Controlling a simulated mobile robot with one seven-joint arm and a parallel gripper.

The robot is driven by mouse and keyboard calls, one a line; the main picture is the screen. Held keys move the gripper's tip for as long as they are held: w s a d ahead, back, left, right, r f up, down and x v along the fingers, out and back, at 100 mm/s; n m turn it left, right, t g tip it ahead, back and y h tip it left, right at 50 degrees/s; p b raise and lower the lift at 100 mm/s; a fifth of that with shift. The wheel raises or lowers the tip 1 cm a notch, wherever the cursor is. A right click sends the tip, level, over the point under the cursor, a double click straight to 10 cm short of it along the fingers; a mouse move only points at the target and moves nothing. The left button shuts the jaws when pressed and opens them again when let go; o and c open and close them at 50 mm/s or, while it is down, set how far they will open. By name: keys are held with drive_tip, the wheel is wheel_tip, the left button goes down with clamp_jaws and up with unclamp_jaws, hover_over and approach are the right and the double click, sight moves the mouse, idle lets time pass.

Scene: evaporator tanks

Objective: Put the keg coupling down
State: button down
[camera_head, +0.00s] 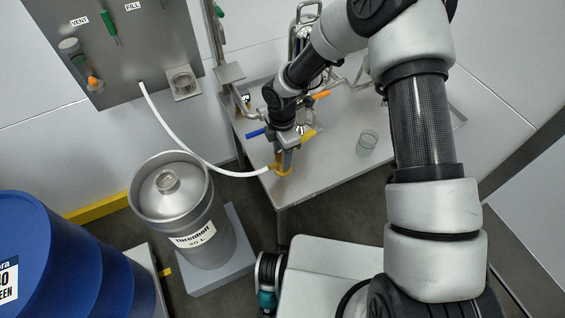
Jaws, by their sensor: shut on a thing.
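The keg coupling (279,167), a small yellow-orange piece, is on the end of a white hose (190,149). My gripper (285,158) is shut on it, pointing down at the near left corner of the metal table (330,171). The fingers are small and partly hidden by the wrist. I cannot tell whether the coupling touches the tabletop. The steel keg (191,222) stands upright on a grey plinth to the left of the table, apart from the coupling.
A clear glass (367,141) stands on the table, right of my gripper. Pipework with blue (255,134), orange and yellow handles is close around my wrist. The hose runs up to a wall panel (136,45) with valves. A blue drum (65,262) is at lower left.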

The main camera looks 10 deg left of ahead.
drive_tip(key=shift+f+b, duration=0.35)
drive_tip(key=shift+f, duration=1.3)
drive_tip(key=shift+f, duration=0.1)
drive_tip(key=c, duration=1.2)
unclamp_jaws()
drive_tip(key=shift+o, duration=0.2)
